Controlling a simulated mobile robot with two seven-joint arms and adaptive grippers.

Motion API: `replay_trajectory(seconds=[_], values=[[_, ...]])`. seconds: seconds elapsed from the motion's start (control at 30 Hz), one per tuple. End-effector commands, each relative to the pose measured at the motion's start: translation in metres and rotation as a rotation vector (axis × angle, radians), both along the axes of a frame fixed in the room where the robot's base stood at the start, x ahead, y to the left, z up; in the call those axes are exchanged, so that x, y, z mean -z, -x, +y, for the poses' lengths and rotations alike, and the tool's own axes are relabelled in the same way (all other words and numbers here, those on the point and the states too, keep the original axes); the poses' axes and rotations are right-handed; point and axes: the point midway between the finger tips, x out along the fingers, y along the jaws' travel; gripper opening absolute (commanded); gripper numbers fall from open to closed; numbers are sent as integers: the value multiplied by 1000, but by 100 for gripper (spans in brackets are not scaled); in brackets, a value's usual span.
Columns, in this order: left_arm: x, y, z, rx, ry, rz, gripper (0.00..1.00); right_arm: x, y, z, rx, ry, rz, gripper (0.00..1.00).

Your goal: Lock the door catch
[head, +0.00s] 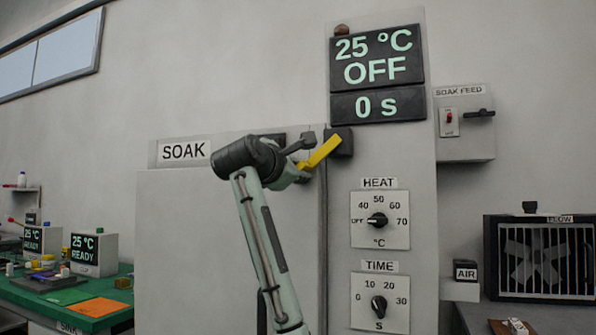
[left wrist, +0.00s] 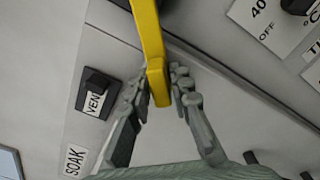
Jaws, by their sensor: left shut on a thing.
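The door catch is a yellow lever (head: 322,152). It slants down to the left from a dark mount (head: 341,141) beside the upper edge of the SOAK cabinet door (head: 180,245). My left gripper (head: 303,165) is at the lever's lower left end. In the left wrist view, the yellow lever (left wrist: 152,40) comes down from the top edge. Its end lies between the two fingers of my left gripper (left wrist: 160,92), which is shut on it. The gripper partly hides the lever's end in the head view. My right gripper does not show.
The HEAT dial (head: 377,220) and TIME dial (head: 379,305) sit on the panel right of the door seam. A display (head: 377,60) reads 25 °C, OFF, 0 s. In the left wrist view, a dark VENT knob (left wrist: 98,82) stands out left of the fingers.

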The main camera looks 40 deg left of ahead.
Motion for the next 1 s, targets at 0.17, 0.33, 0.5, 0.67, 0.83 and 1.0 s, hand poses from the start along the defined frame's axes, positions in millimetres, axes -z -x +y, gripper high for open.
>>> replay_trajectory(seconds=[0.17,0.33,0.5,0.67,0.83,1.0], values=[[3,-1,-1,4,5,6,21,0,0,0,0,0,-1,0],[2,-1,-1,3,3,5,36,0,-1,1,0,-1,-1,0],[2,0,-1,3,2,3,36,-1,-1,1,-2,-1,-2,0],[0,6,-2,2,1,1,36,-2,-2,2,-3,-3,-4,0],[0,32,-9,2,4,-1,36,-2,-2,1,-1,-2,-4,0],[0,69,-17,2,3,-3,36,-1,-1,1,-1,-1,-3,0]])
